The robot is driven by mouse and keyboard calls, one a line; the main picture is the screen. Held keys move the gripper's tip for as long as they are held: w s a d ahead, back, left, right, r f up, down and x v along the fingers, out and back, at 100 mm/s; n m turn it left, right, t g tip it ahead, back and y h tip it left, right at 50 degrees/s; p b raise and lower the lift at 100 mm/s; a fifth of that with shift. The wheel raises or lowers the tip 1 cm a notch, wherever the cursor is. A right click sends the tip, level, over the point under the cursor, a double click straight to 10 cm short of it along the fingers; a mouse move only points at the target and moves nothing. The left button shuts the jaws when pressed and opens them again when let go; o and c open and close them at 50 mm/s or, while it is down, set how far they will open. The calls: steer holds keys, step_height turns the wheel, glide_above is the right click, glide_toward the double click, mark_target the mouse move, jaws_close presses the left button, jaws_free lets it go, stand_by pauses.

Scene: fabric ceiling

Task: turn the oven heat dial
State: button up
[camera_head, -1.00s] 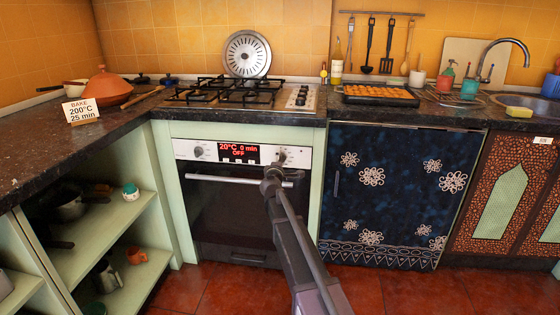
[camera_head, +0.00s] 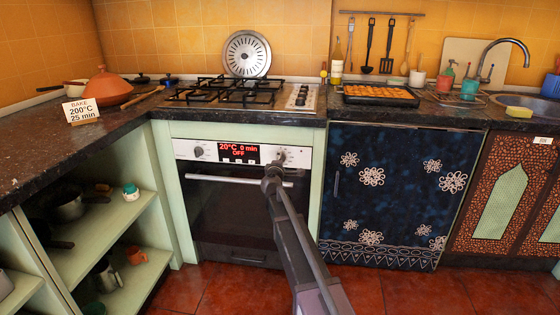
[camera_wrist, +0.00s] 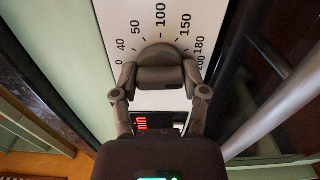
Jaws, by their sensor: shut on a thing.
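The oven (camera_head: 235,205) has a light control panel with a red display (camera_head: 239,150) reading 20°C, 0 min, OFF. In the wrist view, the heat dial (camera_wrist: 162,55) is a grey-brown knob with a printed scale around it, including 50, 100, 150 and 200. My gripper (camera_wrist: 161,76) is shut on this dial, with a finger on each side. In the head view, my gripper (camera_head: 274,169) is at the panel's right end and partly hides the dial there. A second knob (camera_head: 198,151) is at the panel's left end.
A sign (camera_head: 81,110) on the counter reads BAKE 200°C 25 min. The oven's handle bar (camera_head: 225,179) runs just below the panel. A gas hob (camera_head: 235,93) and a tray of orange food (camera_head: 378,95) are above on the counter. The floor in front is clear.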

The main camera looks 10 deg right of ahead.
steer(key=shift+w+m, duration=0.1)
steer(key=shift+m, duration=0.3)
steer(key=o, duration=1.1)
steer(key=shift+o, duration=0.2)
steer(key=v, duration=1.2)
